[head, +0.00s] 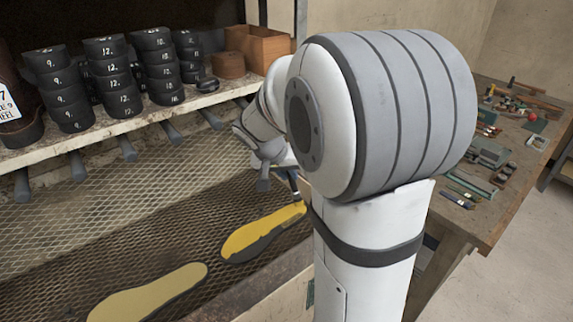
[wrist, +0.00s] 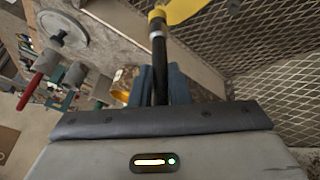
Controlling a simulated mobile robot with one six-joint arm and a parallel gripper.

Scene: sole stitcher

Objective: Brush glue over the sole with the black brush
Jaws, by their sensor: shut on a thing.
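The black brush (wrist: 160,75) runs up from my gripper (wrist: 162,88) in the wrist view, with a light ferrule and a yellow-coated tip. My gripper is shut on its handle. The brush tip is at the edge of the yellow sole (wrist: 185,9); whether it touches is hard to tell. In the head view that sole (head: 256,234) lies on the mesh, mostly bright yellow with a dark strip along its lower right edge. The brush (head: 296,187) stands at its right end there, below my gripper (head: 287,168), which my arm partly hides.
A paler yellow sole (head: 150,292) lies on the mesh (head: 130,220) at the lower left. Stacks of black numbered rolls (head: 115,77) stand on the shelf behind, with rods jutting below. A workbench (head: 515,155) with scattered tools is at the right.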

